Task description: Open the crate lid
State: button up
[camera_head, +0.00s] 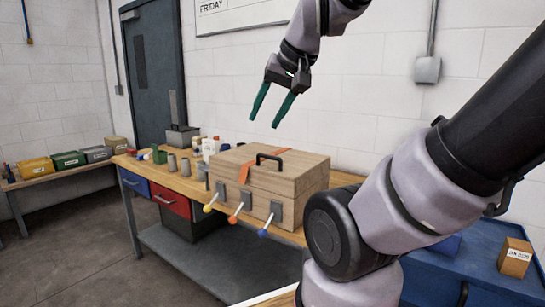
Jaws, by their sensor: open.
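The wooden crate (232,193) stands on the front right part of the workbench. Its lid (252,166) is down, with a black handle (271,160) on top and an orange strap (250,166) lying across it. Grey latch plates with ball-tipped levers are on the crate's front: yellow (208,208), red (233,219) and blue (262,233). My gripper (268,113) hangs in the air above the crate, pointing down, with its two green fingers apart and nothing between them. It does not touch the lid. The crate's back is hidden.
Grey cups (172,163), a white bottle (210,148) and a grey toolbox (182,135) stand on the workbench (150,178) left of the crate. A blue cabinet (470,270) with a small box (515,257) is at the right. My arm fills the right side.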

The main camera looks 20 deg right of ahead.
aim_at(288, 172)
jog(key=z, duration=0.7)
jog(key=i+j+z, duration=0.2)
jog(key=j+z, duration=0.2)
jog(key=i+j+z, duration=0.1)
jog(key=j+z, duration=0.25)
jog(key=i+j+z, duration=0.1)
jog(key=j+z, duration=0.3)
jog(key=j, duration=0.15)
jog(key=j+z, duration=0.15)
jog(key=j, duration=1.6)
jog(key=k+j, duration=0.2)
jog(key=j, duration=0.15)
jog(key=k+j, duration=0.2)
jog(key=j+z, duration=0.05)
jog(key=j, duration=0.05)
